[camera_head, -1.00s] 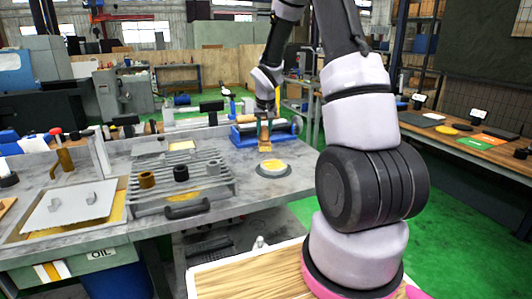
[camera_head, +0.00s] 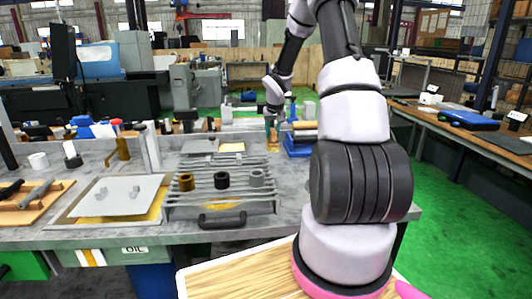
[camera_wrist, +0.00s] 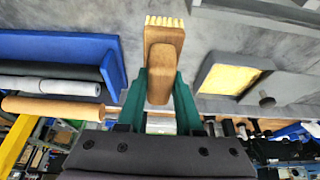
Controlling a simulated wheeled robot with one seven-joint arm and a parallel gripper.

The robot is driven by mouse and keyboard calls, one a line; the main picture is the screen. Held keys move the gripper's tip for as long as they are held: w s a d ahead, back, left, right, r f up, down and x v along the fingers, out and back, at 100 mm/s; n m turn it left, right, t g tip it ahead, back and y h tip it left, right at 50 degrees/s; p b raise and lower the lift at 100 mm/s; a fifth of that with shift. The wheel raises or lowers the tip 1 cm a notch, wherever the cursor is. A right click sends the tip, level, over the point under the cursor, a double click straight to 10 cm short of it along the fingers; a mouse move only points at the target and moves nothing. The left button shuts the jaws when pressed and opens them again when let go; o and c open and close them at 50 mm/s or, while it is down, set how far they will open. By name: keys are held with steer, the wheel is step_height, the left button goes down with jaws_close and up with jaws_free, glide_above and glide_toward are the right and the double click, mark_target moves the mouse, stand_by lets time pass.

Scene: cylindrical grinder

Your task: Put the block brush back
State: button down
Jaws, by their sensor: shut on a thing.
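The block brush (camera_wrist: 163,50) is a brown wooden block with pale bristles at its top end in the wrist view. My gripper (camera_wrist: 160,88) is shut on it, with a green finger on each side of the wood. In the head view my gripper (camera_head: 272,127) is over the far right part of the grey workbench (camera_head: 295,190), and the brush (camera_head: 274,142) shows small and brown below it. I cannot tell whether the brush touches the bench. A blue tray (camera_head: 297,148) is just right of the brush; it is at the left in the wrist view (camera_wrist: 60,45).
Dark and grey rolls (camera_wrist: 50,84) and a wooden rod (camera_wrist: 50,107) lie by the tray. A slatted rack (camera_head: 218,190) with several rings and a pale plate (camera_head: 120,194) occupy the bench's middle and left. Green floor lies open at right.

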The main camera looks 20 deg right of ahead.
mark_target(273, 147)
steer(key=shift+f, duration=3.2)
steer(key=shift+f, duration=0.1)
steer(key=c, duration=0.6)
jaws_free()
steer(key=shift+o, duration=0.2)
